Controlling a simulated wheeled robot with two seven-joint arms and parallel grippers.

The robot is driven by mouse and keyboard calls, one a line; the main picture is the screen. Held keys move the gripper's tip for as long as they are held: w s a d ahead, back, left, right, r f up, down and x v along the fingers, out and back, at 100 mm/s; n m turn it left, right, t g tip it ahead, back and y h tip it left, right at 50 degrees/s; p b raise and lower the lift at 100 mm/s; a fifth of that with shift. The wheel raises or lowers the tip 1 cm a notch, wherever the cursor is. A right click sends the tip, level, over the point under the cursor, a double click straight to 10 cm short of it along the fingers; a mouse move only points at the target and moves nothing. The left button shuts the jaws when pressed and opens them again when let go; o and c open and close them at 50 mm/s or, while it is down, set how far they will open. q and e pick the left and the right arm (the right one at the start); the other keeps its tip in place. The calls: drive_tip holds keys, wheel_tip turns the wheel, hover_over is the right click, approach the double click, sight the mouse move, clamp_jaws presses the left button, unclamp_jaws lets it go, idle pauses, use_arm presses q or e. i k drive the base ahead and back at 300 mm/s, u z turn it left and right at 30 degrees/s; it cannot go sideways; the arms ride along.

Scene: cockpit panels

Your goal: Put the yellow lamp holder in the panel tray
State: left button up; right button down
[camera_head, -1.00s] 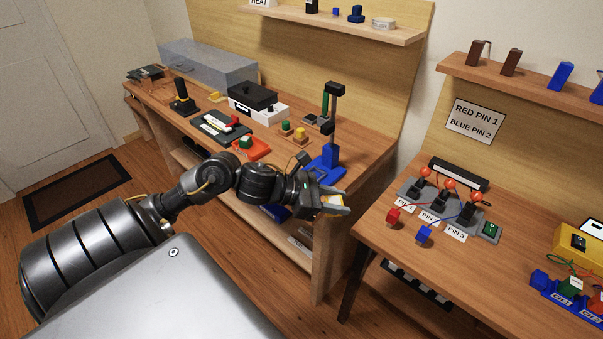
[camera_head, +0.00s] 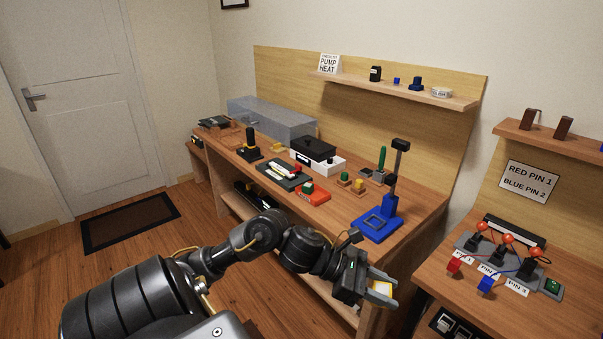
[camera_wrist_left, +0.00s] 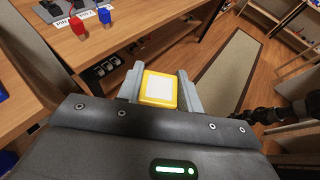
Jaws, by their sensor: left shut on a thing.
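The yellow lamp holder (camera_wrist_left: 159,90) is a yellow square block with a white face. My left gripper (camera_head: 383,288) is shut on it, one finger on each side, in free air in front of the gap between the two benches. The holder also shows between the fingers in the head view (camera_head: 381,287). A dark tray with white squares (camera_head: 456,323) sits low under the right bench; I cannot tell whether it is the panel tray. A dark arm, apparently my right, enters the left wrist view from the right; its gripper (camera_wrist_left: 247,117) is too small to read.
The left bench (camera_head: 340,212) holds a blue stand (camera_head: 377,222), a red tray (camera_head: 313,197), a black-lidded white box (camera_head: 318,156) and a grey translucent case (camera_head: 272,123). The right bench (camera_head: 440,268) carries red and blue plugs near its edge. Floor shows between the benches.

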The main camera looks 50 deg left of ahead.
sight(318, 198)
drive_tip(key=u, duration=0.85)
drive_tip(key=i, duration=1.05)
drive_tip(key=u, duration=0.6)
